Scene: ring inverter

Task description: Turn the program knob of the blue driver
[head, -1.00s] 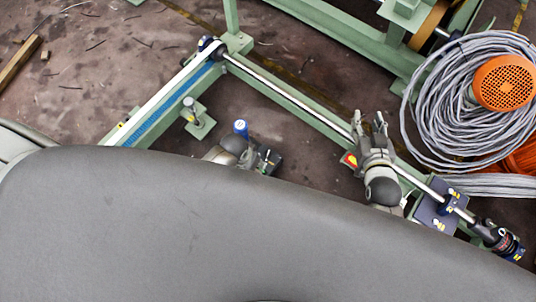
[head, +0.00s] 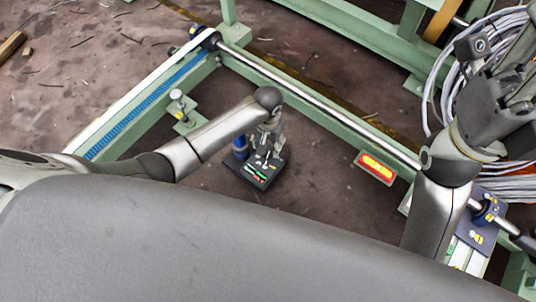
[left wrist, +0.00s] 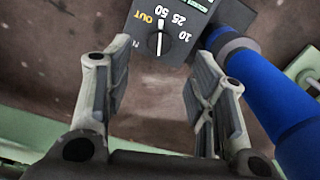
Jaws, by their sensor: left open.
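The blue driver stands on the floor in the head view, a dark box (head: 252,178) with a blue cylinder (head: 240,148) at its side. In the left wrist view its black face carries the program knob (left wrist: 159,41), with a white pointer line and marks reading OUT, 50, 25 and 10. The blue cylinder (left wrist: 272,95) runs down the right there. My left gripper (head: 266,153) is over the box, partly hiding its top. In the left wrist view its open fingers (left wrist: 163,52) lie either side of the knob, not closed on it. My right gripper (head: 497,52) is open and empty at the right.
A green frame with a steel shaft (head: 320,95) runs behind the driver. A small post (head: 180,104) stands left. Grey cable coils lie behind my right gripper.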

